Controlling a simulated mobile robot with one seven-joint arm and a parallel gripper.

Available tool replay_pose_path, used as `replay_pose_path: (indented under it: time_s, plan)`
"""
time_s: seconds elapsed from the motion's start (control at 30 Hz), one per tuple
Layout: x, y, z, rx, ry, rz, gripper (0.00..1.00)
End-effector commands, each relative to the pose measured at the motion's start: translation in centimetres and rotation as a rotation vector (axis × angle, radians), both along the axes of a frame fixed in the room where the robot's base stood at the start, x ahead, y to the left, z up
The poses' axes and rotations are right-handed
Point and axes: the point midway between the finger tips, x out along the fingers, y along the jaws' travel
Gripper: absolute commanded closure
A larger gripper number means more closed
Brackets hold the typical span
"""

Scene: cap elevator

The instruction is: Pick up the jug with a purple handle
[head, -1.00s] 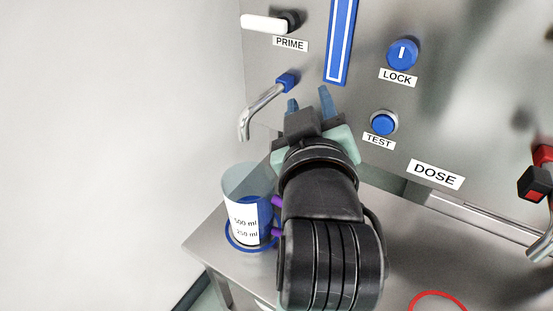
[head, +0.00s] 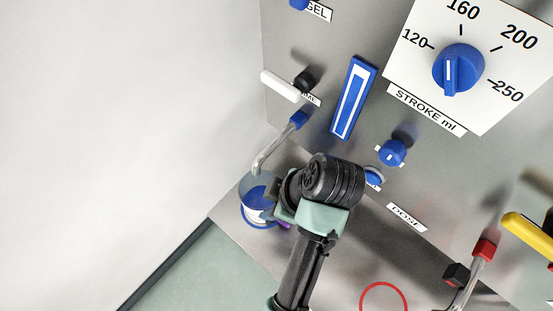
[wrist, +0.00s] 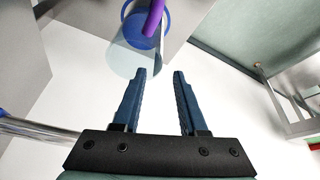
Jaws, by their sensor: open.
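The jug (head: 257,190) is clear with blue contents or base and stands on the metal shelf below the blue-collared spout. My arm hides part of it in the head view, and only a little of its purple handle (head: 284,225) shows. In the wrist view the jug (wrist: 132,58) is at the top, ahead of the fingers, with its purple handle (wrist: 153,17) toward the top edge. My gripper (wrist: 158,75) is open and empty. Its fingertips are close to the jug's rim in that picture; I cannot tell whether they touch. In the head view my arm covers the fingers.
The bent metal spout (head: 275,146) hangs just above the jug. The panel carries a white lever (head: 280,86), a blue strip (head: 353,97) and blue knobs. A red ring (head: 384,298) lies on the shelf. A red-collared spout (head: 478,265) is at the right.

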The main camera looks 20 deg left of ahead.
Motion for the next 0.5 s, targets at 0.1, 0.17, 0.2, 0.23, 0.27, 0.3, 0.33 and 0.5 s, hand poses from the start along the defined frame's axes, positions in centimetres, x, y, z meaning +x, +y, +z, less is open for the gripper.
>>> replay_pose_path:
  time_s: [0.1, 0.17, 0.2, 0.23, 0.27, 0.3, 0.33, 0.5]
  plan:
    - [-0.5, 0.2, -0.3, 0.001, 0.015, 0.014, 0.58]
    - [-0.6, 0.4, -1.1, 0.002, 0.018, 0.016, 0.58]
    - [-0.6, 0.7, -1.7, 0.002, 0.018, 0.016, 0.58]
    - [-0.6, 0.9, -2.2, 0.002, 0.019, 0.017, 0.58]
    - [-0.6, 1.1, -2.8, 0.002, 0.018, 0.017, 0.58]
    - [-0.5, 1.4, -3.5, 0.001, 0.017, 0.016, 0.58]
    - [-0.5, 1.6, -4.0, 0.001, 0.019, 0.015, 0.58]
    - [-0.4, 2.7, -6.4, 0.001, 0.015, 0.014, 0.58]
